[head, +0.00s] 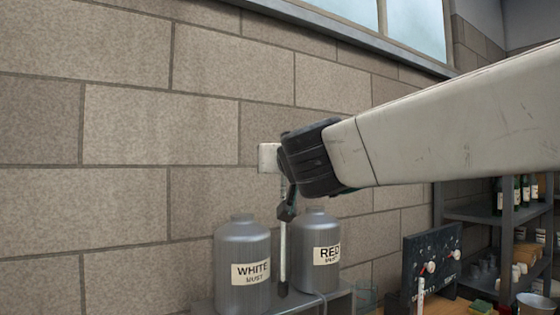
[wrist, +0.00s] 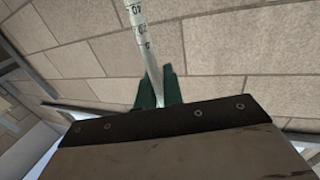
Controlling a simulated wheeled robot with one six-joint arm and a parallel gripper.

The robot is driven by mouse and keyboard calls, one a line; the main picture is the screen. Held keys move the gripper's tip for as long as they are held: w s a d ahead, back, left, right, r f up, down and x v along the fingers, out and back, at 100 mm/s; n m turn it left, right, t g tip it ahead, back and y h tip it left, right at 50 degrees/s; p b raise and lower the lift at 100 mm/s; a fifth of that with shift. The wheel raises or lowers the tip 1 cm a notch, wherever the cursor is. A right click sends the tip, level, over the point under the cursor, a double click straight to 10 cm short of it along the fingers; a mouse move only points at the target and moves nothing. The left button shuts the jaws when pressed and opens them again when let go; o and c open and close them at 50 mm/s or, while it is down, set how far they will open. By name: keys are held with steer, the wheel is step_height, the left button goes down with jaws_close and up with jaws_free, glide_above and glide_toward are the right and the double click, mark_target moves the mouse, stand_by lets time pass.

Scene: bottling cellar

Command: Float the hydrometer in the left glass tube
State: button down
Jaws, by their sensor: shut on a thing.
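My gripper (head: 287,208) is shut on the hydrometer (head: 283,255), which hangs upright below the fingers with a dark lower end, in front of the two jugs. In the wrist view the green fingers (wrist: 160,85) close around its pale stem (wrist: 138,25), which carries scale numbers. I cannot make out the left glass tube in either view. A clear glass vessel (head: 366,297) shows partly at the bottom edge of the head view; I cannot tell what it is.
A grey WHITE MUST jug (head: 242,255) and a RED MUST jug (head: 318,235) stand on a grey shelf (head: 340,300) against the block wall.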

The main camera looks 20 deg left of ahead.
mark_target(283, 197)
steer(key=shift+f, duration=1)
stand_by(0.7)
steer(key=shift+f, duration=1.15)
stand_by(0.3)
steer(key=shift+f, duration=1.5)
